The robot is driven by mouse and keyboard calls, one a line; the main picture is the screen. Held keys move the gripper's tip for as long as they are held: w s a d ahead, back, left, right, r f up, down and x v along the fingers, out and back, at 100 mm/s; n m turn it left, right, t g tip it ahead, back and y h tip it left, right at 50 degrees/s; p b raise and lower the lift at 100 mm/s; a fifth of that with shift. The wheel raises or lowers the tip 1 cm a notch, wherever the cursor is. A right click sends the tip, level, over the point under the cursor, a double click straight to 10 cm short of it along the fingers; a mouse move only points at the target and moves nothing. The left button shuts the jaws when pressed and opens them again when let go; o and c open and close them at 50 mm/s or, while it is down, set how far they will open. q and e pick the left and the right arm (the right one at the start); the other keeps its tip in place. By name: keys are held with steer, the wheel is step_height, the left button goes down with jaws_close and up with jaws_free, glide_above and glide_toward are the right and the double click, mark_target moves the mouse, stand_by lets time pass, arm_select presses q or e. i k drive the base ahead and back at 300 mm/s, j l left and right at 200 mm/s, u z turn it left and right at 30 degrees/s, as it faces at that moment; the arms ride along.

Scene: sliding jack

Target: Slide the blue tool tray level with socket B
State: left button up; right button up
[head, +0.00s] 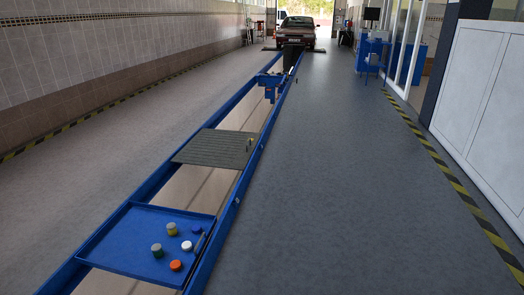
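The blue tool tray (115,246) lies across the blue rails of a long floor pit, at the near end of the picture. Several small round items with green, blue, white and orange colouring sit on it, mostly in its right half. A small grey bar-shaped part (199,243) is at its right edge. A small pale spot (237,201) shows on the right rail, farther along than the tray; I cannot tell whether it is a socket. No label for socket B is readable. Neither of my grippers is in view.
A grey-green ribbed plate (214,149) spans the pit beyond the tray. A blue jack-like unit (270,83) stands farther along the rails. A car (297,32) is at the far end. Open floor (330,190) lies right of the pit; white cabinets (485,95) line the right side.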

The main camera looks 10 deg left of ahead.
mark_target(123, 246)
steer(key=i+u, duration=0.15)
steer(key=i, duration=0.8)
steer(key=i+l+u, duration=0.2)
steer(key=i, duration=0.7)
steer(key=i+j+u, duration=0.1)
steer(key=i+u, duration=0.2)
steer(key=u, duration=0.2)
steer(key=i+u, duration=0.3)
steer(key=u, duration=0.2)
steer(key=i+l+u, duration=0.1)
steer(key=i+u, duration=0.2)
steer(key=u, duration=0.2)
steer(key=i+l+u, duration=0.25)
steer(key=u, duration=0.25)
